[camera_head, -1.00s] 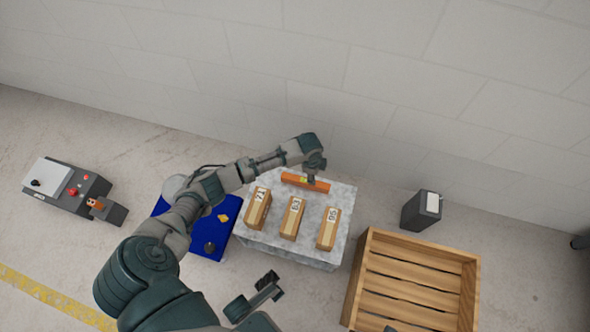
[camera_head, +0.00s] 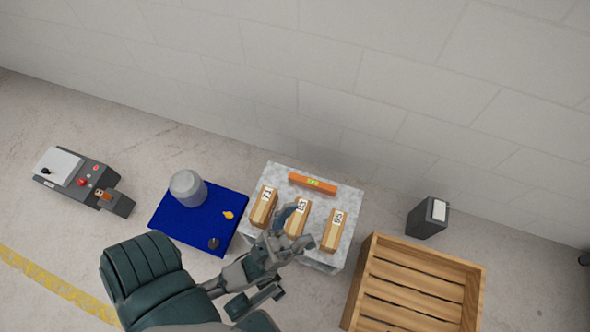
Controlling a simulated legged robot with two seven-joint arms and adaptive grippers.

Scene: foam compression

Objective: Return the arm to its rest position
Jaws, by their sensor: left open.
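My left arm comes in from the lower left, and its left gripper (camera_head: 287,222) is over the front half of the stone slab, in front of the middle block. It is open, with nothing seen between its fingers. It partly covers the middle wooden block (camera_head: 300,208). The left block (camera_head: 263,206) and the right block (camera_head: 333,232) stand clear in the same row. Each block has a number label. What seems to be my right gripper (camera_head: 265,298) is low at the bottom centre, partly hidden, its jaws unclear.
An orange level (camera_head: 312,184) lies at the back of the slab (camera_head: 347,202). A blue mat (camera_head: 175,222) with a grey cylinder (camera_head: 187,188) is left. A wooden crate (camera_head: 430,254) and dark box (camera_head: 427,217) are right. A control box (camera_head: 75,178) is far left.

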